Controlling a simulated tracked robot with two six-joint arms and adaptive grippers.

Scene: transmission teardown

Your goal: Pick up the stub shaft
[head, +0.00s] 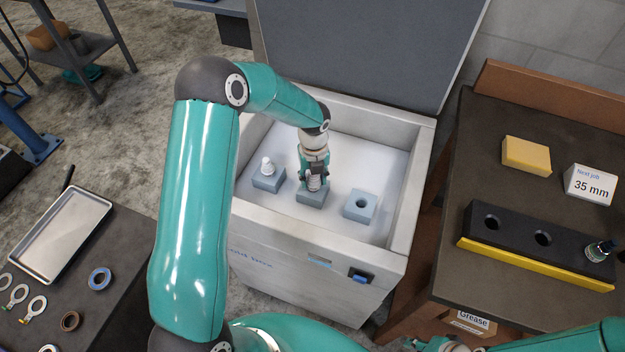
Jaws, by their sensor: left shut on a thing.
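My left gripper (314,176) points down into the pale open-topped chest and is shut on a light metal shaft (314,184), which looks like the stub shaft. The shaft stands at the middle grey-blue block (311,196); whether its lower end is still in the block's hole I cannot tell. The gripper's fingers hide part of it. Another pale, stepped shaft (268,167) stands upright in the left block (267,181). The right block (360,206) has an empty round hole. My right gripper (437,345) shows only partly at the bottom edge, its jaws unclear.
The chest's walls (419,190) surround the blocks, with its raised lid (365,50) behind. The right bench holds a yellow block (526,155), a "35 mm" sign (590,184) and a black holed rack (515,232). A metal tray (60,236) and rings lie at left.

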